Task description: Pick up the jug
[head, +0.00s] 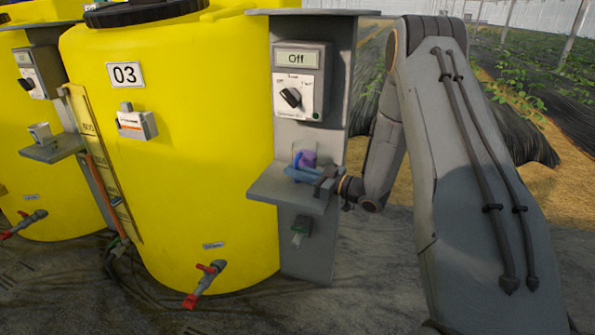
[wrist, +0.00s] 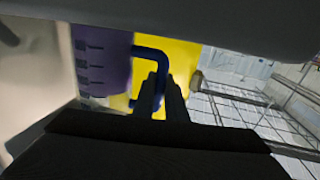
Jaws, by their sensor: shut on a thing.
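The jug (head: 305,158) is a small clear vessel with purple contents, on or just above the small grey shelf at tank 03's panel; I cannot tell whether it touches. In the wrist view the jug (wrist: 101,58) shows as a purple body with raised marks and a blue handle (wrist: 148,53) on its right side. My gripper (head: 316,181) reaches in from the right at shelf height. In the wrist view my gripper (wrist: 165,92) has its dark fingers shut on the blue handle. The jug's base is hidden.
The grey shelf (head: 265,190) juts from a panel with a control box (head: 298,82) reading "Off" above and a small green-and-black fitting (head: 301,229) below. The yellow tank 03 (head: 190,170) stands close on the left, with a red-handled valve (head: 205,283) low down.

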